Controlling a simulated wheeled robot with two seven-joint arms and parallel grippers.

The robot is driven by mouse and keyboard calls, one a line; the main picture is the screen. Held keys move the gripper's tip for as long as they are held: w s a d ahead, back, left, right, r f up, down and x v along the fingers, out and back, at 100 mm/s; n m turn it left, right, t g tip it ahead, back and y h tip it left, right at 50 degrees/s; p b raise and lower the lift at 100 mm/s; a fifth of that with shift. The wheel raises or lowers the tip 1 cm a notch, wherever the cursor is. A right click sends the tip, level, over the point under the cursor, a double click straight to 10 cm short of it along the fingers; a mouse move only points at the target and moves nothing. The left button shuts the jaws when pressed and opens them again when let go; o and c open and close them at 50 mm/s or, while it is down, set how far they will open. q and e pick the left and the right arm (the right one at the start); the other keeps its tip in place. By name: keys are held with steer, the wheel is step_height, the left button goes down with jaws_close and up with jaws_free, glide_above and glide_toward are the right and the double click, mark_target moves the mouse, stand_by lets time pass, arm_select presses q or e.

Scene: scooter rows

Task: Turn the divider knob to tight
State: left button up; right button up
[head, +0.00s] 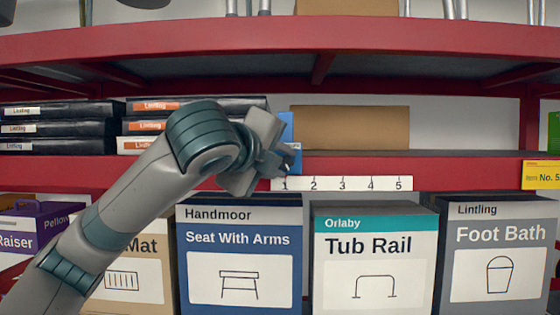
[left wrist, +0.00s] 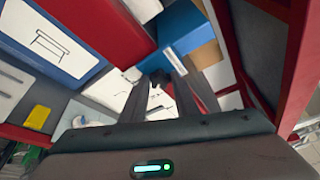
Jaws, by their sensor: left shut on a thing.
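The blue divider (head: 287,128) stands on the red shelf at the left end of the scale strip (head: 342,184), near the 1. In the left wrist view the blue divider (left wrist: 184,32) rises just beyond my fingertips. A small dark knob (left wrist: 159,76) shows at its foot, between the tips. My left gripper (head: 286,161) is at the shelf's front edge, shut on the knob; it also shows in the left wrist view (left wrist: 163,86). The gripper hides most of the knob in the head view. I cannot read the knob's setting. My right gripper is out of view.
A brown carton (head: 350,127) stands right of the divider, and stacked dark boxes (head: 60,128) lie to its left. Large product boxes, including Seat With Arms (head: 240,250) and Tub Rail (head: 372,255), stand close below. A red shelf (head: 400,50) runs overhead.

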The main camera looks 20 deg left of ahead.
arm_select(q)
steer(key=o, duration=1.1)
steer(key=shift+f, duration=0.1)
steer(key=shift+c, duration=0.2)
steer(key=s+a+r+b, duration=0.1)
steer(key=s+r+b, duration=0.2)
steer(key=s+b, duration=0.5)
steer(key=shift+s+a, duration=0.15)
steer(key=shift+s, duration=4.4)
